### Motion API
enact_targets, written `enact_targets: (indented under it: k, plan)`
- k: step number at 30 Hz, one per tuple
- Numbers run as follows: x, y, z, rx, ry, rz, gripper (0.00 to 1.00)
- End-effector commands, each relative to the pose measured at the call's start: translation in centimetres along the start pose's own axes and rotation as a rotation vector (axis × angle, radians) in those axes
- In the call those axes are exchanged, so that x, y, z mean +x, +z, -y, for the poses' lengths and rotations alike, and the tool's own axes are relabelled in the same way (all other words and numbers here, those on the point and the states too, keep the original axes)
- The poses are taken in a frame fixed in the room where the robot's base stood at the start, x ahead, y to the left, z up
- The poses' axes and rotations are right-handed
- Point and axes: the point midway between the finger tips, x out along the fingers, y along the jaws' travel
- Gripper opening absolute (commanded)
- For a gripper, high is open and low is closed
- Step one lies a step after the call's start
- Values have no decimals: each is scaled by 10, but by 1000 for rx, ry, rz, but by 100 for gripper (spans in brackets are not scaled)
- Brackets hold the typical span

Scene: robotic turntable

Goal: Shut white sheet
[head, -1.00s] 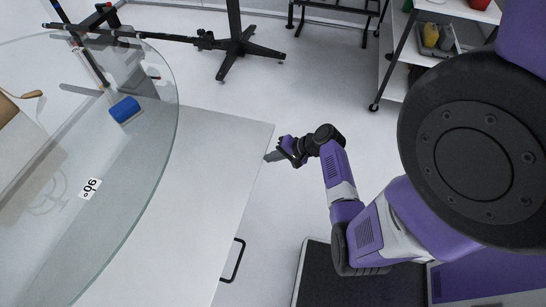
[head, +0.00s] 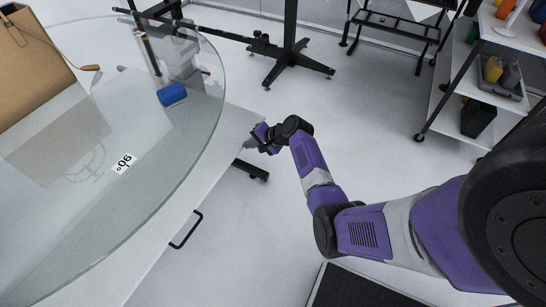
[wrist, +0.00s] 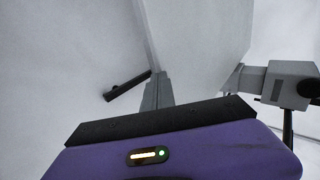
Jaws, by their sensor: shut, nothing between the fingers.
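The white sheet (head: 215,157) is a flat panel jutting from under the round glass top, with a black handle (head: 187,230) on its outer edge. My gripper (head: 248,145) is at the sheet's outer edge near its far corner, fingers pointing left. In the wrist view the closed grey fingers (wrist: 157,92) are beside the sheet's pale face (wrist: 200,40). They look shut and empty; whether they touch the edge cannot be told. The sheet's inner part lies beneath the glass.
A black foot (head: 251,169) sticks out below the sheet. A shelf cart (head: 470,90) stands at the upper right.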

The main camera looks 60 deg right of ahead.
Motion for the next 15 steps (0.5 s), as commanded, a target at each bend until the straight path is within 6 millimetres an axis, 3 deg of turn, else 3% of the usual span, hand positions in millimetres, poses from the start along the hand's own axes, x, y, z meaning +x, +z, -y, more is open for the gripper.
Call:
enact_targets:
  k: [1,6,15]
  plan:
    - [15,0,9,-4,-3,2,0]
    - [42,0,33,-2,-2,1,0]
    - [62,0,55,1,1,0,0]
